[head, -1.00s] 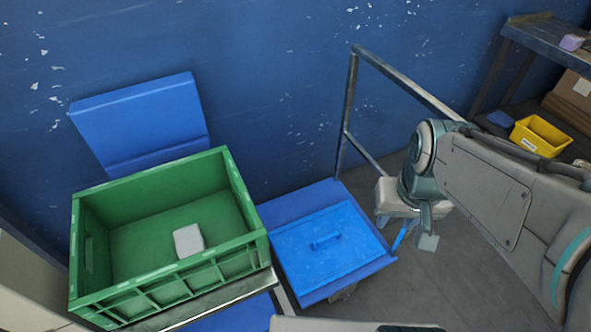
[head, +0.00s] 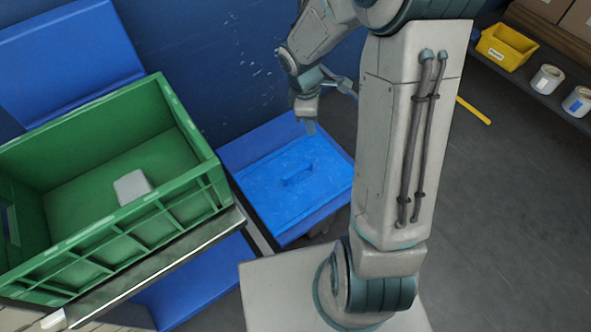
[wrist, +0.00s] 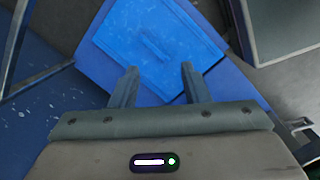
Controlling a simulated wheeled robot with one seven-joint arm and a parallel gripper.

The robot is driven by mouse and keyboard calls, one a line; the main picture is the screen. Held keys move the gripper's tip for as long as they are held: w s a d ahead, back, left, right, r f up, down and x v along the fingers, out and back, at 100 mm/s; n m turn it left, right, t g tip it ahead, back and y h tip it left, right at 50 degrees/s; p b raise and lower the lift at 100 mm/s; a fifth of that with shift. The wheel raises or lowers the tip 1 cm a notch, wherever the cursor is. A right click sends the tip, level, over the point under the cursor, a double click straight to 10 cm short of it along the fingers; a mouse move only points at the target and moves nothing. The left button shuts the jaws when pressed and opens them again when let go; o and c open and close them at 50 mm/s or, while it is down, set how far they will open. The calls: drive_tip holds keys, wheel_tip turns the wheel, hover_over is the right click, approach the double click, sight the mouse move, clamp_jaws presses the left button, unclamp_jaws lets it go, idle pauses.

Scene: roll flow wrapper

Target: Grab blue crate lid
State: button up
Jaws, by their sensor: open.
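My gripper (head: 308,128) is above the lid's far edge, apart from the handle.
A green crate (head: 190,195) with a pale block (head: 132,187) inside stands left of the lid on a metal-edged stand. A blue wall is behind. A yellow bin (head: 506,46) and tubs stand on a shelf at right.

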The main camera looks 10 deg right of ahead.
sight(298, 169)
drive_tip(key=w+a+f+n+b, duration=0.1)
drive_tip(key=w+f+n+b, duration=0.1)
drive_tip(key=f, duration=0.8)
drive_tip(key=w+a+f+n+y+b, duration=0.1)
drive_tip(key=f+n+b, duration=0.3)
drive_tip(key=f, duration=0.7)
drive_tip(key=w+a+f+n+y+b, duration=0.1)
drive_tip(key=w+f+b, duration=0.3)
drive_tip(key=f, duration=0.6)
drive_tip(key=shift+a+f+n, duration=0.15)
drive_tip(key=shift+f+n, duration=0.05)
drive_tip(key=shift+n, duration=0.7)
drive_tip(key=f+b, duration=0.1)
drive_tip(key=f, duration=0.1)
drive_tip(key=d+f+b, duration=0.1)
drive_tip(key=f+b, duration=0.1)
drive_tip(key=f, duration=0.1)
drive_tip(key=shift+d+f, duration=0.2)
clamp_jaws()
